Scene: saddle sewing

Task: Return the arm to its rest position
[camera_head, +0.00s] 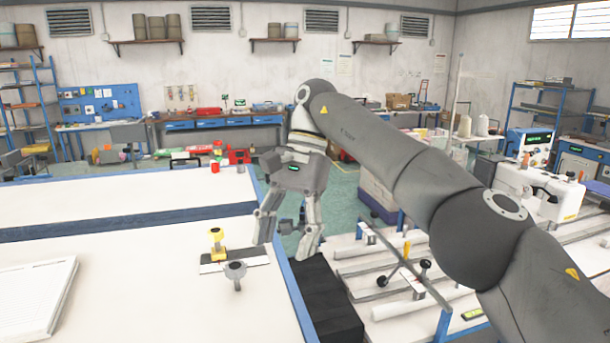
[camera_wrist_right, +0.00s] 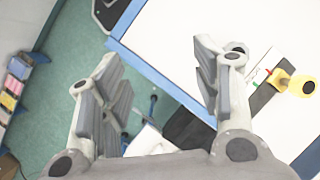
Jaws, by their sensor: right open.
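My right arm (camera_head: 400,165) comes in from the right of the head view and bends down to my right gripper (camera_head: 283,240). The gripper points down at the right edge of the white table (camera_head: 130,210), with its fingers spread apart. In the right wrist view, the open fingers (camera_wrist_right: 160,95) have nothing between them. The table edge and green floor show beyond them. My left gripper does not show in either view.
A yellow-topped tool (camera_head: 217,245) and a grey knobbed piece (camera_head: 236,272) are on the white table near the gripper. A black box (camera_head: 325,300) stands beside the table edge. A sewing machine (camera_head: 540,190) and a rack of rods (camera_head: 400,275) are at right.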

